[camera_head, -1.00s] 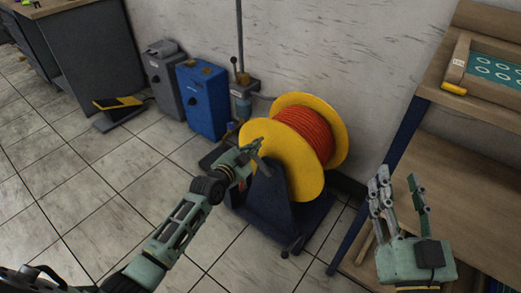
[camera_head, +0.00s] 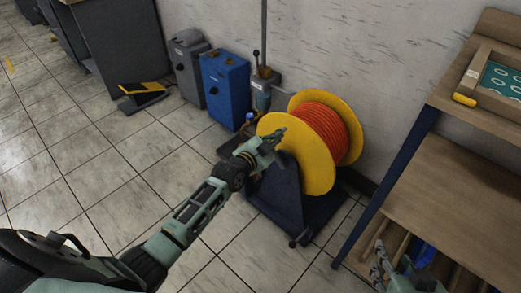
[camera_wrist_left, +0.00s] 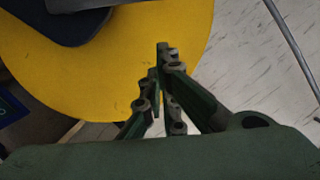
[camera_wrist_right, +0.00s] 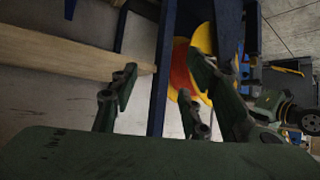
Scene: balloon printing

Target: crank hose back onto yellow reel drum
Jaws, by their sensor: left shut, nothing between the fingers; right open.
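The reel drum has yellow flanges (camera_head: 318,176) with orange-red hose (camera_head: 327,128) wound between them, on a dark blue stand (camera_head: 272,200). The near flange (camera_wrist_left: 120,75) fills much of the left wrist view. My left gripper (camera_head: 280,137) is shut and empty in front of this flange; contact cannot be told. Its fingertips (camera_wrist_left: 163,50) meet in the left wrist view. No crank handle can be made out clearly. My right gripper (camera_head: 380,252) is open and empty at the lower right, partly cut off; its fingers (camera_wrist_right: 165,70) are apart in the right wrist view.
A wooden workbench (camera_head: 450,165) with a blue leg stands right of the reel. A blue box (camera_head: 224,88), a grey box (camera_head: 188,65) and a yellow-black pedal (camera_head: 142,91) are to the left.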

